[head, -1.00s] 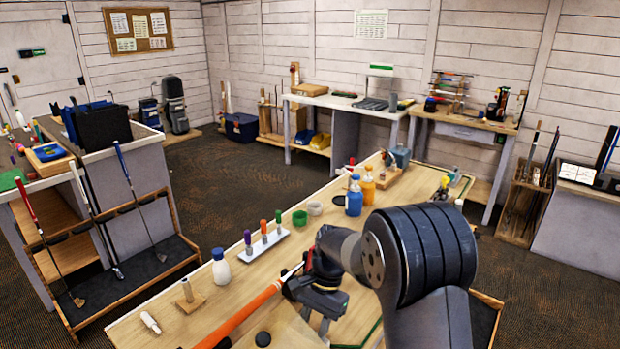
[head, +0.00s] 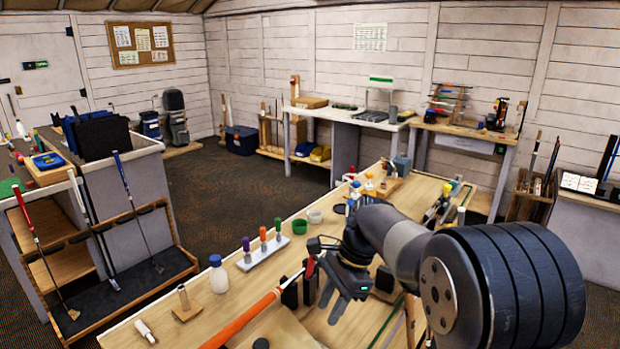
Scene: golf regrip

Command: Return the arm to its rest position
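My arm (head: 400,245) reaches in from the lower right over the wooden workbench. My gripper (head: 334,302) hangs over the bench beside the dark clamp blocks, its two grey fingers apart with nothing seen between them. My arm's large dark joint hides the bench's right side.
On the bench stand a white bottle (head: 218,274), a white rack with coloured tubes (head: 262,250), a green cup (head: 299,222) and a wooden block with a peg (head: 186,304). Blue and orange bottles are partly behind my arm. A club rack (head: 130,285) stands at left.

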